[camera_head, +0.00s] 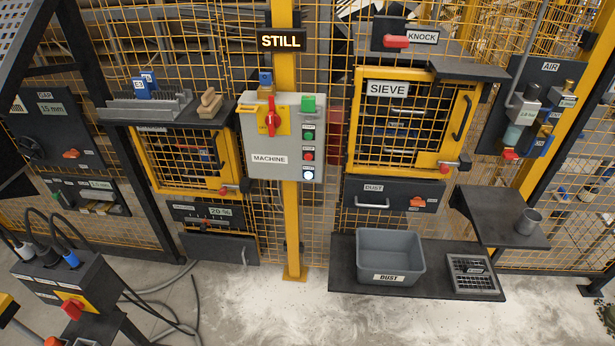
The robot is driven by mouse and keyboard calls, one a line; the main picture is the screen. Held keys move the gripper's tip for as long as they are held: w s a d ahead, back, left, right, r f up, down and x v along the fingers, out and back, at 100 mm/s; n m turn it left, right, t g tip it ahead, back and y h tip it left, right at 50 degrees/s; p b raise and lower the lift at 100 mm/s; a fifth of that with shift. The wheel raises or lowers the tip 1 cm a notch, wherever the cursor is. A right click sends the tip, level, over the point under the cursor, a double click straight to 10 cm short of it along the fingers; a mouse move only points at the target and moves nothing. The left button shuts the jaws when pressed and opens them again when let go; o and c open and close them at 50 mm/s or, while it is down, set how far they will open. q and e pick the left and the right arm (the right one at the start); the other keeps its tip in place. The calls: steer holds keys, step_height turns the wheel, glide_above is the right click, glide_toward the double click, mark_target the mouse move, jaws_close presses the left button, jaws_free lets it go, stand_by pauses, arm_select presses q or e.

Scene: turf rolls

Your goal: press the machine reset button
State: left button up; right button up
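The grey machine control box (262,172), labelled MACHINE, is mounted on the yellow post near the middle of the head view. Its right side carries a column of buttons: a green button (308,135), a red button (308,156) and, lowest, a pale, bright button (308,174). The small labels by the buttons are hard to read, so I cannot tell for certain which is reset. A red rotary switch (270,117) on a yellow plate is at the box's upper left. Neither of my grippers shows in this view.
A STILL sign (281,41) hangs above the box. The yellow SIEVE door (437,76) is to the right, above a shelf (343,268) with a grey DUST bin (391,246). A black socket box (88,278) with cables stands at lower left. Pale powder covers the front floor.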

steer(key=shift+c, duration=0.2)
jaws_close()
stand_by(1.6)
